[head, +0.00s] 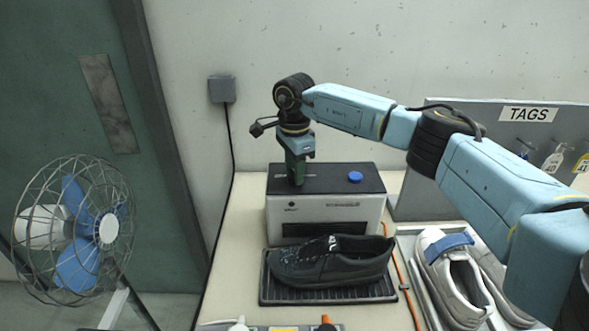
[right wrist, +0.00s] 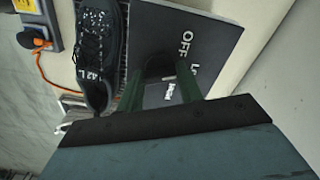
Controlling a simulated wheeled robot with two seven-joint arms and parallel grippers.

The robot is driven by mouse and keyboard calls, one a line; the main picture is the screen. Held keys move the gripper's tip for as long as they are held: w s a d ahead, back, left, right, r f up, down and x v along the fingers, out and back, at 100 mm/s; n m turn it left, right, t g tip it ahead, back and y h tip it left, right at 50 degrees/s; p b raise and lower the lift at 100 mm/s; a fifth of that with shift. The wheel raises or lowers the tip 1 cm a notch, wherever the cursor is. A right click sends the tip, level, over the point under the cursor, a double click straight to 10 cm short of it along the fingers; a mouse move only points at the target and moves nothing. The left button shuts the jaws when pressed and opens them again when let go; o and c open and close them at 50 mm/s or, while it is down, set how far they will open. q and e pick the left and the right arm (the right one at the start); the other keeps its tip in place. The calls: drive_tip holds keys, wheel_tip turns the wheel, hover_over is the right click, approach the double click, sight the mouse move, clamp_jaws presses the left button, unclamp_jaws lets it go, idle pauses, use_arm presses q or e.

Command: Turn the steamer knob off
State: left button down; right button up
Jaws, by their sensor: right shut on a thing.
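The steamer (head: 325,215) is a box with a dark top and pale front at the back of the table. My right gripper (head: 297,183) points down onto the left part of its top. In the right wrist view the green fingers (right wrist: 160,82) are shut on a dark knob (right wrist: 157,67), mostly hidden between them. The labels OFF, one starting with L, and HIGH are printed on the top around it. Which label the knob points to cannot be told. My left gripper is not in view.
A black shoe (head: 330,262) lies on a dark ribbed tray (head: 330,293) before the steamer. A blue button (head: 355,176) sits on the steamer's right. Light shoes (head: 450,275) and a TAGS rack (head: 430,190) stand at right; a fan (head: 75,230) at left.

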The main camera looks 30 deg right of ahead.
drive_tip(key=n, duration=0.7)
drive_tip(key=shift+r, duration=0.1)
idle(0.6)
drive_tip(key=o, duration=1)
wheel_tip(320, 180, up, 13)
drive_tip(key=shift+r+b, duration=0.2)
drive_tip(key=shift+b, duration=0.25)
